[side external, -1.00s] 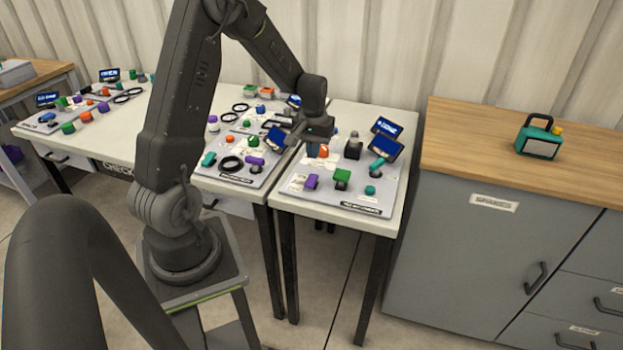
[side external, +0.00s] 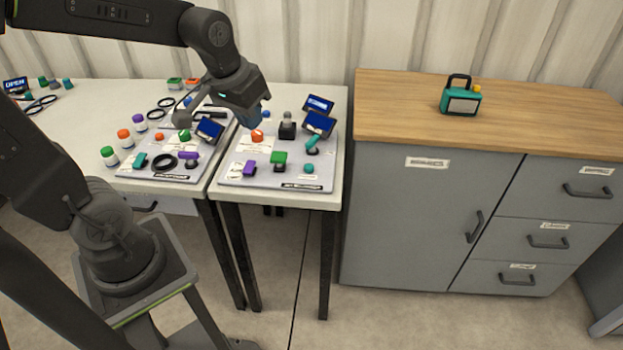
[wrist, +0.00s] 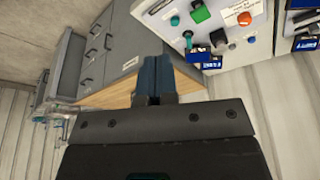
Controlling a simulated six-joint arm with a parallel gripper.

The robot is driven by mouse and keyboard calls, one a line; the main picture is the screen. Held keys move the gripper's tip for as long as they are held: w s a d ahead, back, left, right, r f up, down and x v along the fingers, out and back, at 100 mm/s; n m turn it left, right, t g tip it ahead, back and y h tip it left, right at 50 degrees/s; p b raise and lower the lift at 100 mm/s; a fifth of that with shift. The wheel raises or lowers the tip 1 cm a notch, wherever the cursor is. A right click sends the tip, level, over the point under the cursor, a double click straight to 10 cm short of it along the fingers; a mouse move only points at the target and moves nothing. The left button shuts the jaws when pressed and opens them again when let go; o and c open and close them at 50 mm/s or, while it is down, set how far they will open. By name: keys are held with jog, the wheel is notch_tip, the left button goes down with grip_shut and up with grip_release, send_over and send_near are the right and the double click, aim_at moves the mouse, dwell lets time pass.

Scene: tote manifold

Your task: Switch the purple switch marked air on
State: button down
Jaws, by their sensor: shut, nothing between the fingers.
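A purple switch (side external: 249,168) sits at the front left of the right-hand panel (side external: 232,180) in the side view. Another purple part (side external: 188,155) is on the panel to its left. The labels are too small to read, so I cannot tell which is marked air. My gripper (side external: 262,119) is over the back left of the right-hand panel, behind and apart from its purple switch. In the wrist view my blue fingertips (wrist: 152,74) are together and empty. That view also shows a panel (wrist: 178,10) with a green block and a teal knob, but no clear purple switch.
On the right-hand panel are a green block (side external: 279,158), a teal knob (side external: 309,168), a black block (side external: 287,130) and blue screens (side external: 318,123). Capped bottles (side external: 125,139) stand on the left table. A wooden-topped cabinet (side external: 400,215) is to the right, past a gap.

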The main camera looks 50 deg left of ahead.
jog(key=s+d+r+m+t, duration=0.2)
jog(key=s+d+m, duration=0.1)
jog(key=s+d, duration=0.3)
jog(key=shift+s+r+h, duration=0.35)
jog(key=shift+s+h, duration=0.05)
jog(key=shift+s, duration=0.85)
jog(key=shift+w, duration=0.1)
jog(key=w+a+f+m+g, duration=0.3)
jog(key=w+a+f+m, duration=0.15)
jog(key=w+a, duration=0.55)
jog(key=w+a+f+m+g, duration=0.2)
jog(key=a+f, duration=0.5)
jog(key=a, duration=0.5)
jog(key=w+m, duration=0.1)
jog(key=m, duration=0.1)
jog(key=shift+w+f+m+g, duration=0.15)
jog(key=shift+f+m+g, duration=0.15)
jog(key=shift+f+m, duration=0.1)
